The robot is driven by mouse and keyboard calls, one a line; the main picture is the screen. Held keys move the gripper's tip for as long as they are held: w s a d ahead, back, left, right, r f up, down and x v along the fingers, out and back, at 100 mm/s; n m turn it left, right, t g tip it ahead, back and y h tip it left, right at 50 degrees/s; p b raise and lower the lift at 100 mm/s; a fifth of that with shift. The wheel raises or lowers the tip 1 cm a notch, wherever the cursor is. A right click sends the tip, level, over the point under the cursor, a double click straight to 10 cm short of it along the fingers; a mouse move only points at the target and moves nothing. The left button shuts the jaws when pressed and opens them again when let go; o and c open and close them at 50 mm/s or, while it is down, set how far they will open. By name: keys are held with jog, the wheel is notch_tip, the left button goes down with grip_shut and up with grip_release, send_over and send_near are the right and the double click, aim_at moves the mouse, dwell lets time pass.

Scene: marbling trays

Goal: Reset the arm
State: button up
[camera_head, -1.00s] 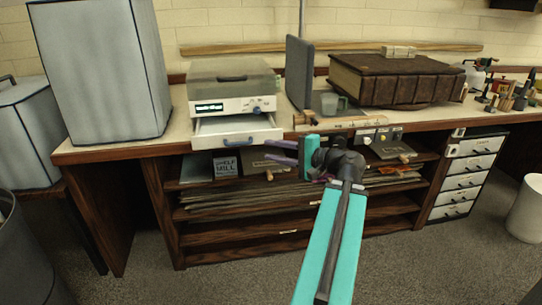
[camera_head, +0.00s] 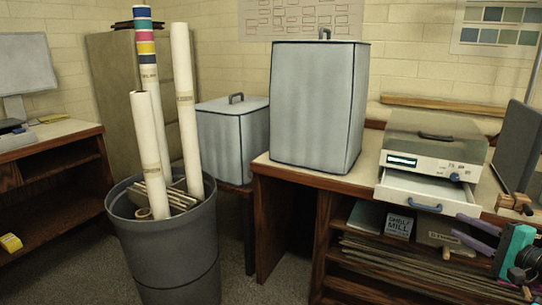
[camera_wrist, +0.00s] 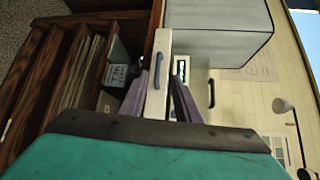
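My gripper (camera_head: 456,224) is at the right edge of the head view, in front of the bench. Its two purple fingers are apart and nothing shows held between them. In the wrist view my gripper (camera_wrist: 158,73) also shows spread fingers, with the white drawer's front (camera_wrist: 158,75) beyond and between them. The drawer (camera_head: 415,193) is pulled out under a white device (camera_head: 432,145) with a lit display. Most of my arm is outside the head view.
A grey covered box (camera_head: 318,110) stands on the bench (camera_head: 268,168). A smaller grey box (camera_head: 232,140) is behind. A grey bin (camera_head: 172,262) holds tall rolls (camera_head: 186,110). A shelf unit (camera_head: 50,165) stands left. Carpet between bin and bench is clear.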

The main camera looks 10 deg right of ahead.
jog(key=w+a+f+n+g+y+p, duration=0.1)
jog(key=w+a+f+g+y+p, duration=0.2)
jog(key=w+a, duration=0.55)
jog(key=w+a+f+n+g+y+p, duration=0.15)
jog(key=w+a+f+y+p, duration=0.3)
jog(key=a, duration=0.65)
jog(key=w+a+f+n+g+p, duration=0.1)
jog(key=a+f+g+p, duration=0.15)
jog(key=a+f, duration=0.6)
jog(key=w+a+f+n+g+p, duration=0.1)
jog(key=a+f+n+g+p, duration=0.15)
jog(key=a+f, duration=0.65)
jog(key=s+a+f+n+g+h+p, duration=0.1)
jog(key=s+a+f+n+g+p, duration=0.2)
jog(key=s+a+f+g, duration=0.45)
jog(key=s+a+f+n+g+h+p, duration=0.1)
jog(key=s+a+f+n+g+p, duration=0.3)
jog(key=s+a, duration=0.7)
jog(key=s+d+f+n+h, duration=0.2)
jog(key=s+f+h, duration=0.2)
jog(key=s+f, duration=0.45)
jog(key=s+d+n+h, duration=0.3)
jog(key=d, duration=0.4)
jog(key=shift+d+f+n+g+p, duration=0.2)
jog(key=shift+f+n+g+p, duration=0.1)
jog(key=shift+f+g, duration=0.1)
jog(key=shift+r, duration=0.1)
